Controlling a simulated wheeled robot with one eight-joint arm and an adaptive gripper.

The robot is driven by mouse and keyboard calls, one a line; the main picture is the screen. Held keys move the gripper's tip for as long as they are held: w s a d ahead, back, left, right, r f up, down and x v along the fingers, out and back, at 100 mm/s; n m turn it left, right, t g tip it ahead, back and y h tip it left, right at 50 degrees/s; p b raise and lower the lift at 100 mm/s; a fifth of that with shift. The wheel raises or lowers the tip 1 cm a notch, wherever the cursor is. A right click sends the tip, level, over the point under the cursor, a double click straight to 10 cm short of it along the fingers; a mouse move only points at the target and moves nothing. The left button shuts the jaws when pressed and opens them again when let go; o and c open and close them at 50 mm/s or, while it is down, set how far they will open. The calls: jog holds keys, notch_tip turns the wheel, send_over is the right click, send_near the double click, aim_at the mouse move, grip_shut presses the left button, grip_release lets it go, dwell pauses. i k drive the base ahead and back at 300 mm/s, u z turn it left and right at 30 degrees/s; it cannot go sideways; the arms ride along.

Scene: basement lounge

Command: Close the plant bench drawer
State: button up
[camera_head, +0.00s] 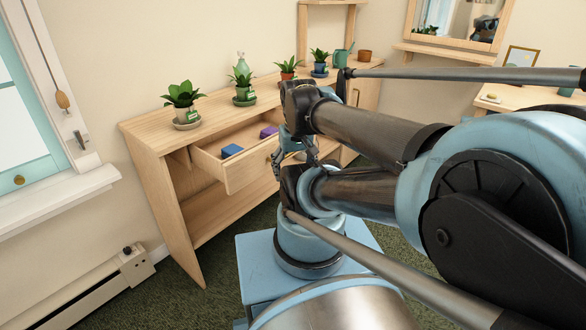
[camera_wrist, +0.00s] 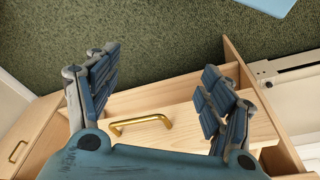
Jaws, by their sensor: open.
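The plant bench (camera_head: 150,130) is a light wooden unit against the wall. Its drawer (camera_head: 240,174) is pulled out, with a blue item (camera_head: 232,150) and a purple item (camera_head: 268,131) inside. In the wrist view the drawer front (camera_wrist: 172,113) carries a brass handle (camera_wrist: 142,122). My gripper (camera_wrist: 160,85) is open and empty, its fingers spread to either side of the handle in that view. I cannot tell whether it touches the drawer. In the head view my arm hides most of the gripper and the right end of the drawer.
Several potted plants (camera_head: 183,97) stand along the bench top. A window (camera_head: 30,120) is at the left, with a baseboard heater (camera_head: 95,285) below it. Green carpet (camera_head: 190,275) lies in front of the bench. A desk (camera_head: 510,98) stands at the right.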

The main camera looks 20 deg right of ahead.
aim_at(237, 171)
jog(key=u, duration=0.75)
jog(key=k, duration=0.6)
jog(key=z, duration=0.55)
